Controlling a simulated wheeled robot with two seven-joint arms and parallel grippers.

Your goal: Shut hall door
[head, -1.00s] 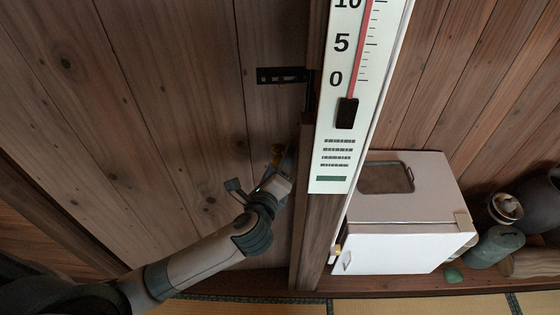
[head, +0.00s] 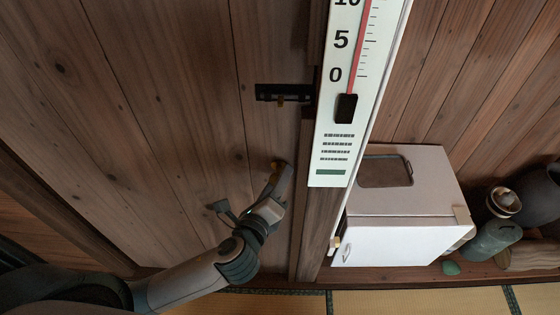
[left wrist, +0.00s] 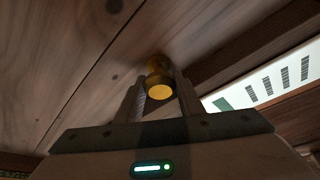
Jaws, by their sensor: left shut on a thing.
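The hall door (head: 180,100) is a wall of brown vertical planks filling the left half of the head view. A dark latch plate (head: 283,93) sits on its right part, close to the wooden post (head: 308,215). My left gripper (head: 280,170) is at the door's right side, below the latch plate. In the left wrist view my left gripper (left wrist: 160,100) has its two fingers around a round brass knob (left wrist: 159,88) and is shut on it. I cannot tell whether the door is flush with the post. My right gripper is not in view.
A large thermometer board (head: 340,120) hangs at the post. A white box-like cabinet (head: 400,215) stands to its right. Tatami floor (head: 420,302) lies along the bottom.

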